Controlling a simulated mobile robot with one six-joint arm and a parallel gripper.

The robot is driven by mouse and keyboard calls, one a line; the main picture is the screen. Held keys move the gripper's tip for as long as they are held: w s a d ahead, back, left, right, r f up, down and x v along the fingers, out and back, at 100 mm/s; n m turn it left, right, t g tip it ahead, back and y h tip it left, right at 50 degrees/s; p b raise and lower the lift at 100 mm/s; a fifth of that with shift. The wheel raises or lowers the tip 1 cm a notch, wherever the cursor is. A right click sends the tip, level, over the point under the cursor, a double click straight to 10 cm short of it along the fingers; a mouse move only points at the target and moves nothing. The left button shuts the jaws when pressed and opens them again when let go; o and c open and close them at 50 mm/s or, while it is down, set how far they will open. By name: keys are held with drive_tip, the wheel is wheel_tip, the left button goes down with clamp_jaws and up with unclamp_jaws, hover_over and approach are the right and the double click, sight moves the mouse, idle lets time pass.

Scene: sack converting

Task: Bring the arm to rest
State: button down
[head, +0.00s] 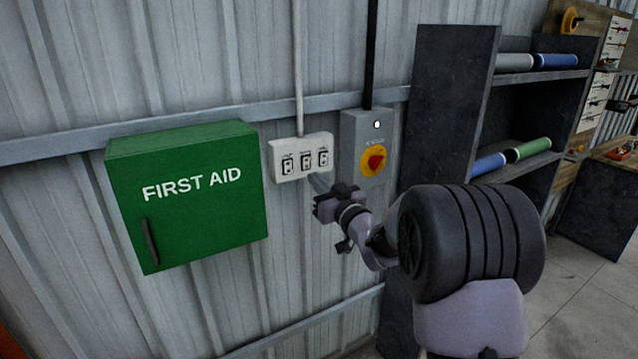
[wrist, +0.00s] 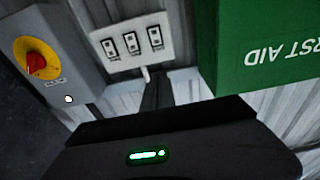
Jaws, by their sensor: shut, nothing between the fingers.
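My gripper (head: 317,180) is shut and empty. In the head view its fingertips are just below the white switch panel (head: 273,160), in front of the corrugated wall; I cannot tell whether they touch it. In the wrist view the panel (wrist: 134,58) appears upside down with three switches, and my gripper (wrist: 148,76) points toward its edge. The dark gripper body with a lit green strip fills the bottom of that view.
A green first aid box (head: 190,220) hangs left of the panel. A grey box (head: 352,128) with a red knob on a yellow disc (head: 374,160) is to the right. Dark shelves (head: 455,75) with rolls stand further right. Bare wall lies below the panel.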

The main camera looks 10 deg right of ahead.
drive_tip(key=s+d+f+m+g+h+b, duration=0.1)
drive_tip(key=s+d+m+g+h+b, duration=0.15)
drive_tip(key=s, duration=0.45)
drive_tip(key=s+d+m+g+h+b, duration=0.1)
drive_tip(key=s+m+g+h+b, duration=0.1)
drive_tip(key=s+m+h, duration=0.3)
drive_tip(key=s+a+f+g+y+b, duration=0.1)
drive_tip(key=s+a+f+g, duration=0.1)
drive_tip(key=s, duration=0.9)
drive_tip(key=s+a+f+g+y+b, duration=0.1)
drive_tip(key=s+a+f+g, duration=0.2)
drive_tip(key=s+f, duration=0.4)
drive_tip(key=s+a+f+g+y+b, duration=0.1)
drive_tip(key=s+a+f+g, duration=0.2)
drive_tip(key=s, duration=1.2)
wheel_tip(320, 180, down, 2)
drive_tip(key=shift+a+b, duration=0.3)
drive_tip(key=shift+a, duration=0.05)
drive_tip(key=shift+m+y, duration=0.25)
